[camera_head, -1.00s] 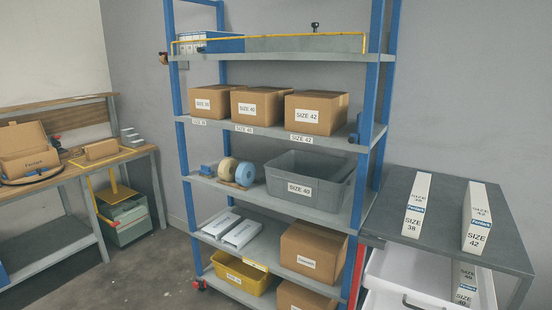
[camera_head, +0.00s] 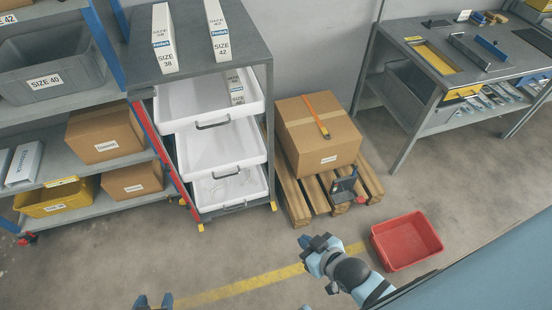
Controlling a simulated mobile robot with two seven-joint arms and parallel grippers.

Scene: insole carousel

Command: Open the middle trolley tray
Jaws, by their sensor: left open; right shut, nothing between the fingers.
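The trolley (camera_head: 200,67) stands left of centre with a grey top. It holds white trays one above another: a top tray (camera_head: 178,124), the middle tray (camera_head: 200,172) and a bottom tray (camera_head: 215,205). The middle tray has a dark handle (camera_head: 227,172) on its front and looks empty. I cannot tell whether it is pulled out at all. My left gripper (camera_head: 154,301) is open and empty at the bottom edge, apart from the trolley. My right gripper (camera_head: 305,241) is shut and empty over the floor, right of and in front of the trolley.
Two white insole boxes (camera_head: 165,40) (camera_head: 218,32) stand on the trolley top; another is in the top tray. A carton (camera_head: 318,140) on a pallet (camera_head: 292,200) stands right. A red bin (camera_head: 405,240) sits on the floor. Shelving (camera_head: 60,120) adjoins the left. Floor in front is clear.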

